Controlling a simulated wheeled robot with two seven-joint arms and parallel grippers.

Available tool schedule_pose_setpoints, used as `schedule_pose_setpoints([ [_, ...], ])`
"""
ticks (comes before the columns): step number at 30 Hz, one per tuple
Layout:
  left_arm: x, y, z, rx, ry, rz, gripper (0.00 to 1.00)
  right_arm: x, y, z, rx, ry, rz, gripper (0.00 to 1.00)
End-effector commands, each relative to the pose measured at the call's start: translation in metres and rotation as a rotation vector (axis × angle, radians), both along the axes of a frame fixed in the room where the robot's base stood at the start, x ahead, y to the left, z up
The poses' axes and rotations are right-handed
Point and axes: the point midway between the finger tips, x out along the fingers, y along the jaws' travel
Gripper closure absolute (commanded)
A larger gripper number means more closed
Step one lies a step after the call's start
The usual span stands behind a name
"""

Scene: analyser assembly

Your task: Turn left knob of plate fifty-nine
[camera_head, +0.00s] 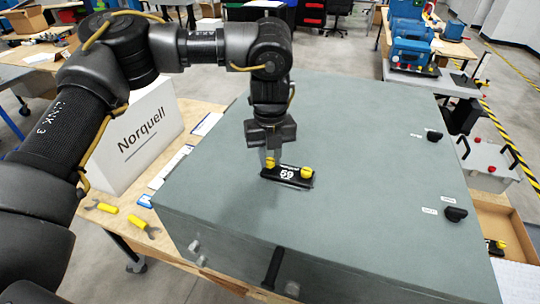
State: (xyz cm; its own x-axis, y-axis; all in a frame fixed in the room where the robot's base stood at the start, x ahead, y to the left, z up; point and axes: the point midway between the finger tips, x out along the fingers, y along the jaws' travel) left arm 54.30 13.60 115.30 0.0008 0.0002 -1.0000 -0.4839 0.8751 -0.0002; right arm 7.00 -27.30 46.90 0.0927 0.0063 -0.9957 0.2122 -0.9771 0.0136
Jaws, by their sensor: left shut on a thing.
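Plate fifty-nine (288,176) is a small black plate with a white "59" on it, lying on top of the large grey-green analyser box (380,150). It carries two yellow knobs, the left knob (270,163) and the right knob (306,173). My left gripper (270,158) points straight down over the left end of the plate. Its fingers are shut on the left knob and partly cover it. The right knob stands free. My right gripper is not in view.
Black knobs (455,214) and (434,135) stand on the box's right side with small labels. A white Norquell box (135,137) stands on the wooden table at left. Yellow-handled tools (137,222) lie near the table's front edge. The box top around the plate is clear.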

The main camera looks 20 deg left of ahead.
Motion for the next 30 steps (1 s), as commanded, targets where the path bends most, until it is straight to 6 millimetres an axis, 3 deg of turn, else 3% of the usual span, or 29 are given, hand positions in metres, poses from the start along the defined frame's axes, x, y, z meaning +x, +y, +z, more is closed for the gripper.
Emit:
schedule_pose_setpoints([
  [5,0.001,0.001,0.0,0.001,-0.002,0.001,1.0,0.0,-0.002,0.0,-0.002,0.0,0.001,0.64],
  [6,0.0,0.001,0.0,0.001,-0.002,0.001,0.73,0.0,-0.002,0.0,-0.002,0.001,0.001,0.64],
  [10,0.0,0.001,0.0,0.0,-0.001,0.0,0.56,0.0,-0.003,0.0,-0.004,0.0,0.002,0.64],
  [21,0.001,0.0,0.006,0.0,-0.002,-0.001,0.55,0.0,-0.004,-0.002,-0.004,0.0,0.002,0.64],
  [30,0.001,0.001,0.06,0.002,-0.007,0.001,0.55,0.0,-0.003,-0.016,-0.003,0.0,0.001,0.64],
])
